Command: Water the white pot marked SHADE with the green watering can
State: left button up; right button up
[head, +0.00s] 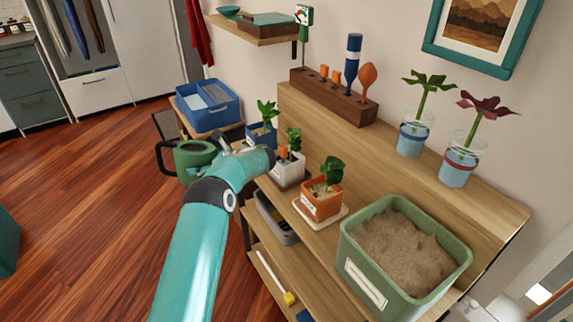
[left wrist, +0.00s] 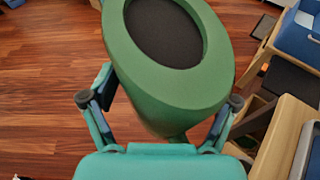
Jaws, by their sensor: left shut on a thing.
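The green watering can (head: 190,158), with a dark handle on its left, is held off the shelf at its left end, over the floor. My left gripper (head: 222,146) is shut on it; my own arm hides much of the jaws. In the left wrist view the can (left wrist: 178,84) sits between the two fingers of the gripper (left wrist: 163,100), its round dark opening facing the camera. The white pot (head: 287,173) stands on the shelf top, right of the gripper, with a green plant and something orange in it. Its marking is not readable. My right gripper is not in view.
A blue pot (head: 261,138) stands behind the white pot, and a terracotta pot (head: 322,208) on a saucer in front. A green soil tub (head: 355,255) fills the near shelf end. A blue crate (head: 212,116) stands beyond. Open floor (head: 95,215) lies left.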

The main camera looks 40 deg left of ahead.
aim_at(182, 156)
pick_arm(q)
jog(key=shift+s+a+r+p, duration=0.2)
jog(key=shift+s+a+r, duration=0.35)
jog(key=shift+a, duration=0.2)
jog(key=shift+s+a+r+p, duration=0.25)
jog(key=shift+s+a+r, duration=0.3)
jog(key=shift+a, duration=0.15)
jog(key=shift+s+a+r+p, duration=0.2)
jog(key=shift+s+a+r, duration=0.3)
jog(key=shift+a, duration=0.25)
jog(key=shift+f, duration=0.1)
